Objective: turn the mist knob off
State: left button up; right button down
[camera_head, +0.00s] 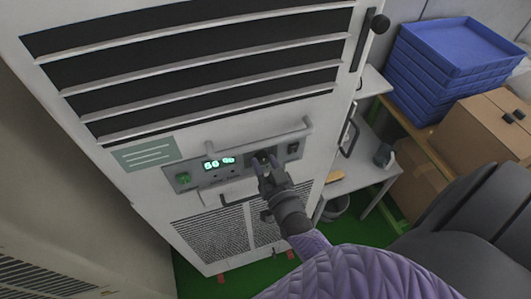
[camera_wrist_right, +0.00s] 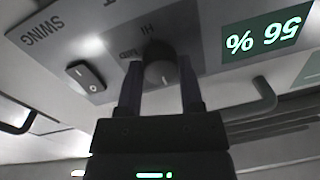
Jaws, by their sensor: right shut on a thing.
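The mist knob (camera_wrist_right: 160,68) is a round grey dial with a pointer mark on the machine's control panel (camera_wrist_right: 110,40). In the right wrist view the fingers of my right gripper (camera_wrist_right: 160,88) stand on either side of it, shut on it. HI and part of another label show near the dial, upside down. In the head view my right gripper (camera_head: 264,166) reaches the panel right of the green display (camera_head: 219,163) and mostly hides the knob. My left gripper is not in view.
A rocker switch (camera_wrist_right: 87,76) near the SWING label sits beside the knob. A handle bar (camera_head: 265,138) runs above the panel, with vents above and below. Blue trays (camera_head: 450,60) and a cardboard box (camera_head: 480,125) stand at right; a wall is at left.

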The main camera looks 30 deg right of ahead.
dwell(0.4)
jog(key=shift+c, duration=1.2)
grip_release()
jog(key=s+a, duration=0.1)
jog(key=s, duration=0.8)
jog(key=shift+s+a, duration=0.35)
jog(key=shift+s, duration=0.05)
